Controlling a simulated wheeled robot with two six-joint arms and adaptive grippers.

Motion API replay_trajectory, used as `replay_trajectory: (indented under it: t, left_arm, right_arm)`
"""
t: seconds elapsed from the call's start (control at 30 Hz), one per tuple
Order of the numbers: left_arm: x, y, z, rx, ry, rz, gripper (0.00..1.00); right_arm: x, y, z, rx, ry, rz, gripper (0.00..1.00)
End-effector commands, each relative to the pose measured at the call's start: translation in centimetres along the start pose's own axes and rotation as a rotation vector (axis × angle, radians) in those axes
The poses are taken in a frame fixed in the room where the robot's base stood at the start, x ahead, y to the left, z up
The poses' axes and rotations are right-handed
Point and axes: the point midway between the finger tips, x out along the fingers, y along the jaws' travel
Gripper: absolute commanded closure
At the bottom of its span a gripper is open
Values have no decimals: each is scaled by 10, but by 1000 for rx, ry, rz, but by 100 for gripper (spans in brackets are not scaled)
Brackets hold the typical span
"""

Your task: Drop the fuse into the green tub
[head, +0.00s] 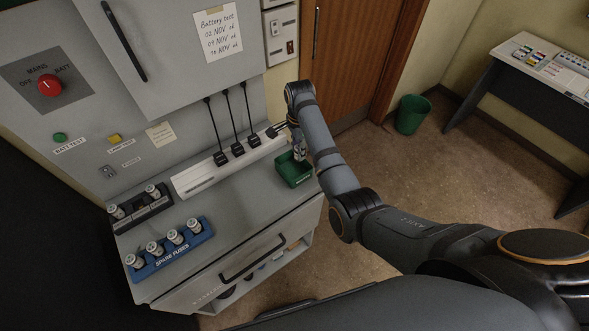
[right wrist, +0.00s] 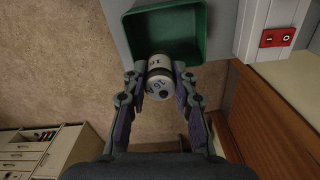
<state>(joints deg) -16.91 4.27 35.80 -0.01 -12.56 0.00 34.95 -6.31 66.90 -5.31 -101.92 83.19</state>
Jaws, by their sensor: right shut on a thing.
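The fuse (right wrist: 159,78), a pale cylinder with a dark band and dark markings, is between the two fingers of my right gripper (right wrist: 160,92), which is shut on it. In the head view my right gripper (head: 298,148) is at the green tub (head: 293,173), a small open box at the right end of the grey console top. In the right wrist view the fuse overlaps the near rim of the tub (right wrist: 205,40); its height above the tub is hard to tell. The tub's visible inside looks empty. My left gripper is out of view.
A white socket strip (head: 205,176) with several black plugs and cords runs beside the tub. A blue spare-fuse rack (head: 180,255) and a black fuse holder (head: 150,213) stand at the left. A green waste bin (head: 413,115) is on the floor beyond.

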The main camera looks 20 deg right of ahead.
Motion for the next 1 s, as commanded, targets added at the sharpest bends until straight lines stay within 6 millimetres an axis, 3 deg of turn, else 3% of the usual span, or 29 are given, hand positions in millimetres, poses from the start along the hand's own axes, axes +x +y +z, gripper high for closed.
replay_trajectory:
  t: [0.03, 0.07, 0.27, 0.57, 1.0]
  left_arm:
    - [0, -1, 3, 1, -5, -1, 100]
    - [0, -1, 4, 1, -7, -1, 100]
    - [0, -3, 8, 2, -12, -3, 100]
    - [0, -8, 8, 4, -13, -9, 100]
    - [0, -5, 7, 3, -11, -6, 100]
  right_arm:
    - [0, 0, 0, 0, 0, 0, 100]
    - [0, 0, 0, 0, 0, 0, 72]
    - [0, 0, 0, 0, 0, 0, 46]
    - [-2, 0, 0, 0, 0, -1, 46]
    - [-71, 0, 0, 0, 0, -1, 46]
